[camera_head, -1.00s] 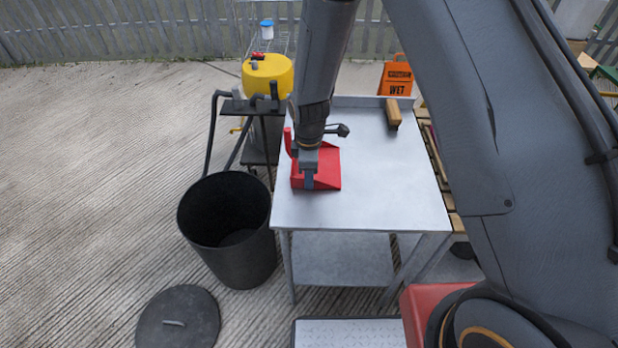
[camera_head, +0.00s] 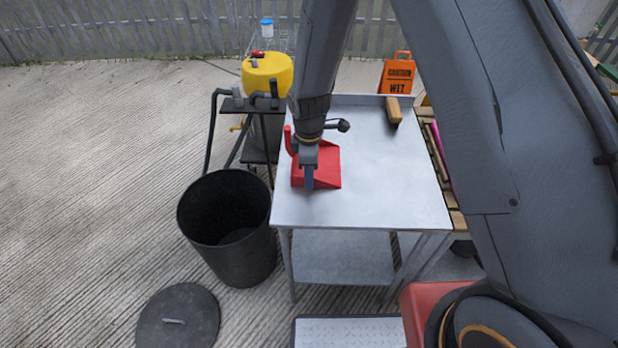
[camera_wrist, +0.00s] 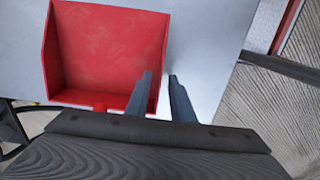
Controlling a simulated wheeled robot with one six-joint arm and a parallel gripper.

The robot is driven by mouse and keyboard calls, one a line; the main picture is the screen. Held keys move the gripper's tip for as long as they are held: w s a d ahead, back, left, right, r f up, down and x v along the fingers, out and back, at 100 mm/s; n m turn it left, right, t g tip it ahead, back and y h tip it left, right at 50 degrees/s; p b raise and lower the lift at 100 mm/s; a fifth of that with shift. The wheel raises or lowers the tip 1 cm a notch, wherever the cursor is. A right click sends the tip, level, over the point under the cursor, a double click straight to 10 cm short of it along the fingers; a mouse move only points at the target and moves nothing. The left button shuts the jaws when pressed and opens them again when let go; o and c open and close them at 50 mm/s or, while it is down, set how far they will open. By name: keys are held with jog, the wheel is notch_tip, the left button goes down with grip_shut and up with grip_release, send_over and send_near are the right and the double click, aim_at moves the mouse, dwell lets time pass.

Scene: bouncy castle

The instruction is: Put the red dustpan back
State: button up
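The red dustpan (camera_head: 327,172) lies on the metal table, near its left edge, with its red handle (camera_head: 288,141) rising at the left. My gripper (camera_head: 309,187) points down at the dustpan's near side. In the wrist view the dustpan (camera_wrist: 108,50) shows its open tray and raised side walls. My gripper's two fingers (camera_wrist: 160,76) are apart there, one on each side of the tray's right-hand wall, with a gap between them. Whether either finger touches the wall cannot be told. Part of the dustpan is hidden behind my gripper and wrist.
The metal table (camera_head: 385,205) is mostly clear, with a wooden-backed brush (camera_head: 393,111) at its far right. An orange caution sign (camera_head: 397,76) stands behind. A black bin (camera_head: 228,235) and a yellow container (camera_head: 267,75) are at the left. A bin lid (camera_head: 178,322) lies on the ground.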

notch_tip(320, 180, up, 11)
jog(key=b, duration=0.3)
jog(key=s+d+r+m, duration=0.3)
jog(key=s+d+m, duration=0.4)
jog(key=d+m, duration=0.1)
jog(key=s+d+r+m+t, duration=0.1)
jog(key=s+d+r+m, duration=0.3)
jog(key=s+d+m, duration=0.3)
jog(key=d+m, duration=0.2)
jog(key=d, duration=0.2)
jog(key=shift+d+m, duration=0.3)
